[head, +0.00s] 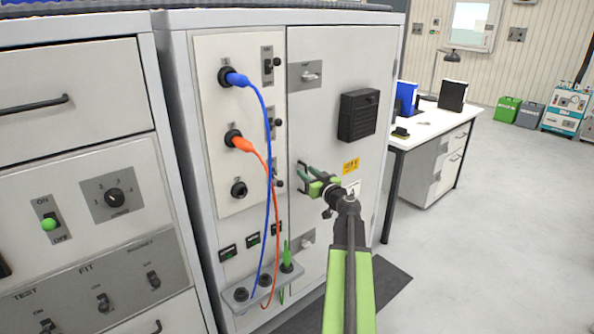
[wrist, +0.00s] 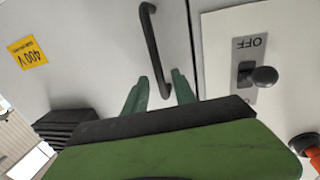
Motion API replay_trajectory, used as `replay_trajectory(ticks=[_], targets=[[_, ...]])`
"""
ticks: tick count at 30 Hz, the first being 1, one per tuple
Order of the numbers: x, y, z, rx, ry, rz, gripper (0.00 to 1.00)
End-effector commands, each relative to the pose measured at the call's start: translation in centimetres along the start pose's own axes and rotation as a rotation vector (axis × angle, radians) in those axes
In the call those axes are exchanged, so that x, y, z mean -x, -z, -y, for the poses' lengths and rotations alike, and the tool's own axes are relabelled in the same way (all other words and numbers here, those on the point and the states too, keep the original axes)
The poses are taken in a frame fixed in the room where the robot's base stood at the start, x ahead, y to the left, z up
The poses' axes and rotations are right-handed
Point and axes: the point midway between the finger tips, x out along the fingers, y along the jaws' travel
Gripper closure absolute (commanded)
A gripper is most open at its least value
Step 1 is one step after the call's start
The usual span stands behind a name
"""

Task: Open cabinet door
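The grey cabinet door (head: 335,165) is closed, flush with the cabinet front. Its black bar handle (wrist: 153,45) is near the door's edge, beside the seam to the switch panel. In the head view the handle is mostly hidden by my gripper (head: 307,178), which is up at the door near that edge. In the wrist view my gripper (wrist: 160,77) has its two green fingers apart, on either side of one end of the handle. Gaps show between fingers and handle. The door also carries a black vent box (head: 358,116) and two latches, upper (head: 310,73) and lower (head: 308,240).
Blue (head: 266,130) and orange (head: 274,200) cables hang in front of the socket panel, left of my gripper. A small socket shelf (head: 262,290) juts out below. A white desk (head: 430,125) stands right of the cabinet. Open floor (head: 500,240) lies to the right.

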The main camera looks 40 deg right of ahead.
Motion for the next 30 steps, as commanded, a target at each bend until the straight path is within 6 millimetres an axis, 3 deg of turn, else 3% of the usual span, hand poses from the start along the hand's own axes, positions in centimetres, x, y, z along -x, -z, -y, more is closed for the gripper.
replay_trajectory(ticks=[9, 16, 30], targets=[[-0.34, 0.00, 0.07, 0.000, 0.002, 0.000, 0.69], [-0.26, 0.00, -0.11, 0.000, 0.000, 0.000, 0.99], [-0.19, -0.01, -0.20, 0.000, -0.001, 0.000, 1.00]])
